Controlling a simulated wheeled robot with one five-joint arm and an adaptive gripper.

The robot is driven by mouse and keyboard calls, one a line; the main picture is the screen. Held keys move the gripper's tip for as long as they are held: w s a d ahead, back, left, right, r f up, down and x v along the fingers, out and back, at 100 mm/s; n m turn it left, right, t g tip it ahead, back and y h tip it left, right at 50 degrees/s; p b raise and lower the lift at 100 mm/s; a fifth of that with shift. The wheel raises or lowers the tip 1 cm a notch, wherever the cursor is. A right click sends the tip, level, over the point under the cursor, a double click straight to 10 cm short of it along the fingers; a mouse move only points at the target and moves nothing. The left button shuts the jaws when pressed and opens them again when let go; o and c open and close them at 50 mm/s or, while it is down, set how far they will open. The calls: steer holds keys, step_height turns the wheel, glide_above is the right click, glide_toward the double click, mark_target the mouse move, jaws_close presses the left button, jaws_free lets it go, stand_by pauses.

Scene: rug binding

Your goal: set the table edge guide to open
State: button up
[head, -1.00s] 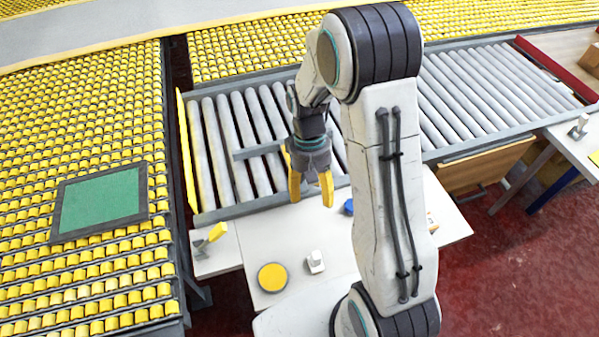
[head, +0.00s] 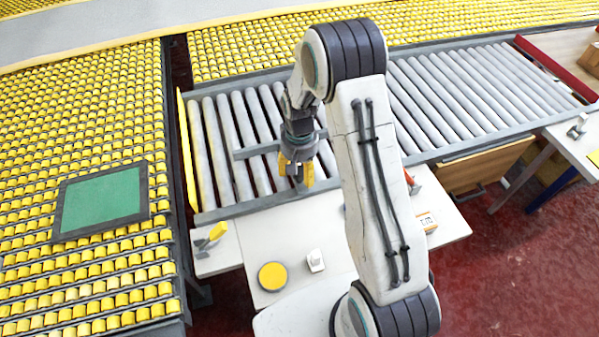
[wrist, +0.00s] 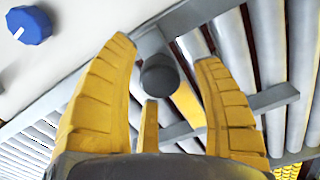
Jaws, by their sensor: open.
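A grey bar (head: 252,151) lies across the rollers of the conveyor at the back edge of the white table; I take it to be the edge guide. It also shows in the wrist view (wrist: 272,99). A dark grey round post or knob (wrist: 160,75) stands near it, seen between my fingers in the wrist view. My gripper (head: 295,174) is over the near edge of the rollers, pointing down. Its yellow fingers (wrist: 172,85) are spread, on either side of the post, with no contact clear. The guide's setting cannot be told.
The white table (head: 300,225) holds a yellow disc (head: 272,276), a small white switch (head: 315,261) and a blue knob (wrist: 28,26). A yellow-handled lever (head: 216,232) sits at left. A green panel (head: 100,200) lies on the yellow rollers.

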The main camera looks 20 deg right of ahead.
steer(key=shift+f, duration=0.7)
